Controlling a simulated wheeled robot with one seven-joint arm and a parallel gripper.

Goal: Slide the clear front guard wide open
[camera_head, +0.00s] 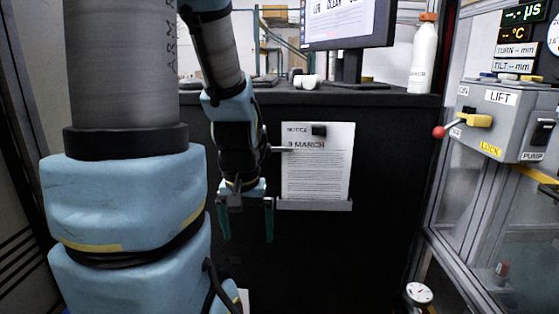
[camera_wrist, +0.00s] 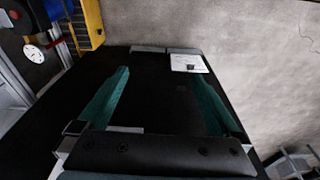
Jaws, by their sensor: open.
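My gripper (camera_head: 247,236) hangs in front of the black cabinet, pointing down, with its two green fingers apart and nothing between them. In the wrist view the fingers of my gripper (camera_wrist: 161,80) are spread over a dark surface. At the right of the head view, clear panels (camera_head: 490,235) sit in a grey metal frame below a control box. I cannot tell for sure which of them is the front guard, nor see a handle on it. My gripper is well to the left of these panels and touches none of them.
The black cabinet (camera_head: 330,250) bears a notice sheet (camera_head: 318,165), a monitor (camera_head: 350,25) and a white bottle (camera_head: 423,60). The grey control box (camera_head: 508,118) has a red-knobbed lever (camera_head: 439,132) sticking out leftward. A round gauge (camera_head: 419,293) is low at right.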

